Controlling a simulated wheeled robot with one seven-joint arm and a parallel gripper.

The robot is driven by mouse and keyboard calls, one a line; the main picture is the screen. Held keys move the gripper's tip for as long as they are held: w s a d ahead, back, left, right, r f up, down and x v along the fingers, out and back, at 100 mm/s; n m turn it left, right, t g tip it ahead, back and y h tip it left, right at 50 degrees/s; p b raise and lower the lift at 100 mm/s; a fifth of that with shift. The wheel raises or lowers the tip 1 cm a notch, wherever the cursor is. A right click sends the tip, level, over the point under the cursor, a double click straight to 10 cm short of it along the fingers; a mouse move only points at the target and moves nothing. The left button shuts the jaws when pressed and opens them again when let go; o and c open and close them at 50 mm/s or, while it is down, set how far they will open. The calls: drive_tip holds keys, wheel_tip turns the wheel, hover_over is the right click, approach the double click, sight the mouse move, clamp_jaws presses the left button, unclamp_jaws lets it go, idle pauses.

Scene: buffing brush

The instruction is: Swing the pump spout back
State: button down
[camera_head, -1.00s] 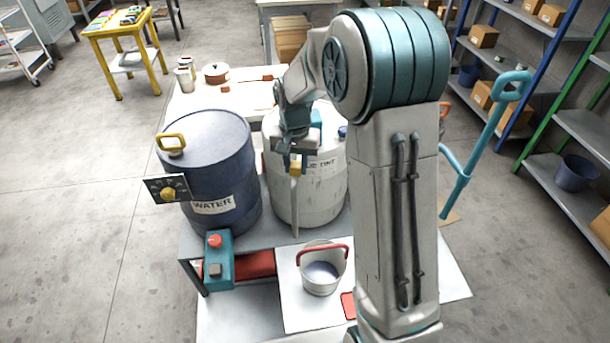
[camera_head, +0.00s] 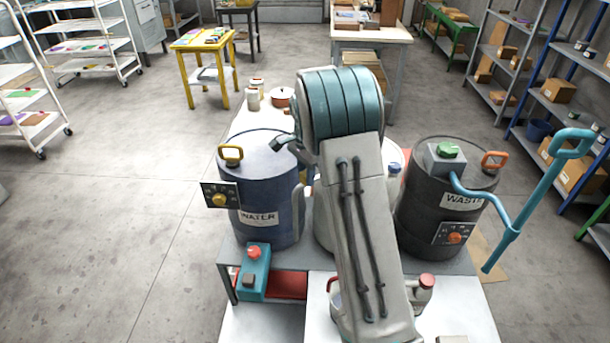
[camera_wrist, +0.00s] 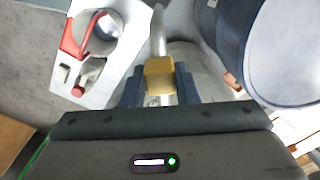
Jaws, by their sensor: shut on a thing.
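In the wrist view, my gripper (camera_wrist: 160,86) is shut on the yellow grip (camera_wrist: 159,74) of the pump spout, with a dark finger on each side. The spout (camera_wrist: 157,30) is a pale grey pipe running on past the grip. In the head view my arm hides the gripper, the yellow grip and most of the middle white drum. A pale pipe (camera_head: 300,210), seemingly the spout, shows just right of the blue WATER drum (camera_head: 262,190). The white drum (camera_wrist: 195,58) shows partly behind the grip in the wrist view.
The dark WASTE drum (camera_head: 425,215) with a long teal pump handle (camera_head: 530,200) stands right of my arm. A teal box with a red knob (camera_head: 255,272) sits in front of the WATER drum. Floor is clear at left.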

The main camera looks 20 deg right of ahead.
drive_tip(key=shift+w+r, duration=0.1)
drive_tip(key=shift+w, duration=0.1)
drive_tip(key=c, duration=1.1)
unclamp_jaws()
drive_tip(key=shift+a, duration=0.1)
wheel_tip(320, 180, up, 14)
drive_tip(key=shift+f+b, duration=0.15)
drive_tip(key=shift+b, duration=0.65)
